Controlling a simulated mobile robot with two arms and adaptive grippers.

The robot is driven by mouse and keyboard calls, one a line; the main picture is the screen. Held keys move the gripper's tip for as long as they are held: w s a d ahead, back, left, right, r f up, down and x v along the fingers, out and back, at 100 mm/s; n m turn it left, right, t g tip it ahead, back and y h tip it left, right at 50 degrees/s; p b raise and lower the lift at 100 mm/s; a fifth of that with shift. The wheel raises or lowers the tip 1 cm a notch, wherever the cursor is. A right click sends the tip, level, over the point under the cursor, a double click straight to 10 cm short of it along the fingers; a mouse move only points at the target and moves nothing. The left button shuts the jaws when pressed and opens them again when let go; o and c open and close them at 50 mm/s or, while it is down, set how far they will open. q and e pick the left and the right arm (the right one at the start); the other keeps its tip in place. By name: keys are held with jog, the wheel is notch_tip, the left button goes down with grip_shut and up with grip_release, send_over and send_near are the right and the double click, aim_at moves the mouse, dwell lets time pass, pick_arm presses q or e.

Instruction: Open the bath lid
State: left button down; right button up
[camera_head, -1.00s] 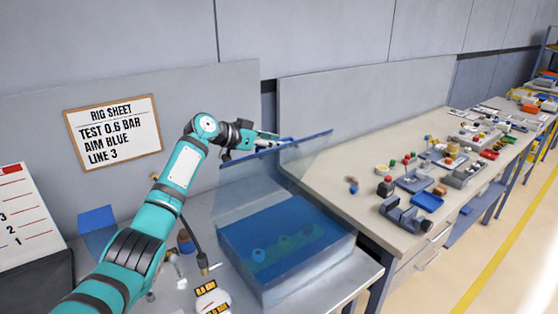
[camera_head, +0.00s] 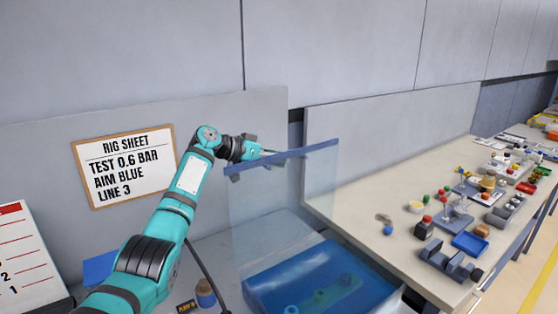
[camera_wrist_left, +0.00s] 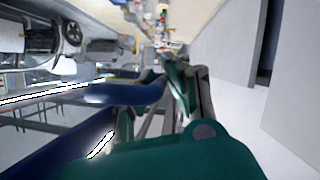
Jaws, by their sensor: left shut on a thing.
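The bath lid (camera_head: 280,195) is a clear panel with a blue bar along its top edge. It stands raised, nearly upright, at the back of the blue bath (camera_head: 325,280). Green and blue parts show inside the bath through the blue tint. In the left wrist view the gripper's fingers (camera_wrist_left: 165,90) close around the blue bar (camera_wrist_left: 125,92). The fingertips are partly hidden by the bar. My right gripper is not in view.
A rig sheet (camera_head: 124,166) hangs on the panel behind my arm. A white chart (camera_head: 25,255) stands at the left. A small brown-topped bottle (camera_head: 205,293) stands left of the bath. The long bench (camera_head: 375,180) at the right holds many small parts.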

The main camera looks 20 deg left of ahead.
pick_arm(q)
jog(key=shift+f, duration=0.1)
jog(key=c, duration=1.6)
grip_release()
jog(key=shift+c, duration=0.2)
jog(key=v, duration=1.2)
